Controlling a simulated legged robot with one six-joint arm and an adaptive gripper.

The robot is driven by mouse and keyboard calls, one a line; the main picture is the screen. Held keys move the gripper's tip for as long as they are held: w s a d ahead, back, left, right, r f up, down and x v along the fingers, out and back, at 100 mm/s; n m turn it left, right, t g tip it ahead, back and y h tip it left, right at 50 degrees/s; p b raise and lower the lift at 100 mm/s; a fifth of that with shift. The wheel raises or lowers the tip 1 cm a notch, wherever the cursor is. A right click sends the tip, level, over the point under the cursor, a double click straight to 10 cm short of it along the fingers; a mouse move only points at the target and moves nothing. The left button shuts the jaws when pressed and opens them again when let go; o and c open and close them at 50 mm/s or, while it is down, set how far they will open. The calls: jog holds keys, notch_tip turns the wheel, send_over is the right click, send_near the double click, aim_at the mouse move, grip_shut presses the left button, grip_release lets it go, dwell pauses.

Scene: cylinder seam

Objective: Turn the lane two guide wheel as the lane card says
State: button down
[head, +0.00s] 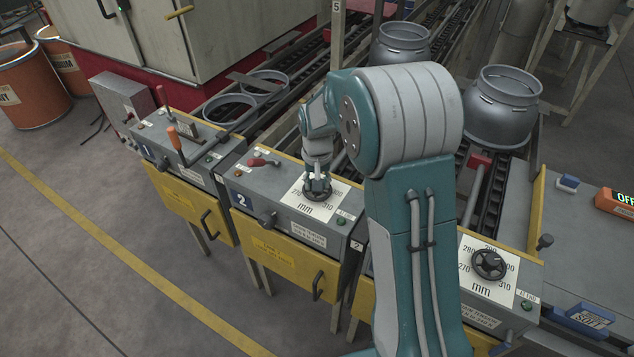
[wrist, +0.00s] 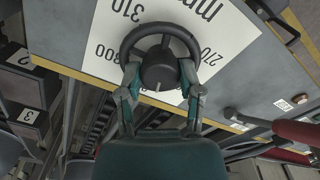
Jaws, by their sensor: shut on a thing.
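The lane two guide wheel (head: 319,195) is a dark handwheel on a white dial plate (head: 342,202) marked in mm, on the console numbered 2. In the wrist view the wheel (wrist: 160,68) shows its round rim and hub, with 310, 300 and 270 readable around it. My gripper (head: 318,183) reaches down onto the wheel. In the wrist view my gripper (wrist: 160,82) has a finger on each side of the hub, shut on the wheel. A label (head: 268,247) on the yellow front of console 2 is too small to read, and I cannot identify the lane card.
A red-handled lever (head: 262,162) is beside the wheel on console 2. Grey cylinder collars (head: 502,105) stand on the conveyors behind. The floor in front is clear.

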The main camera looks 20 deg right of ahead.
jog(key=shift+f+m, duration=0.15)
jog(key=shift+m, duration=1.55)
jog(key=shift+c, duration=1.3)
grip_release()
jog(key=shift+a, duration=0.1)
notch_tip(320, 180, up, 12)
jog(key=shift+w, duration=0.1)
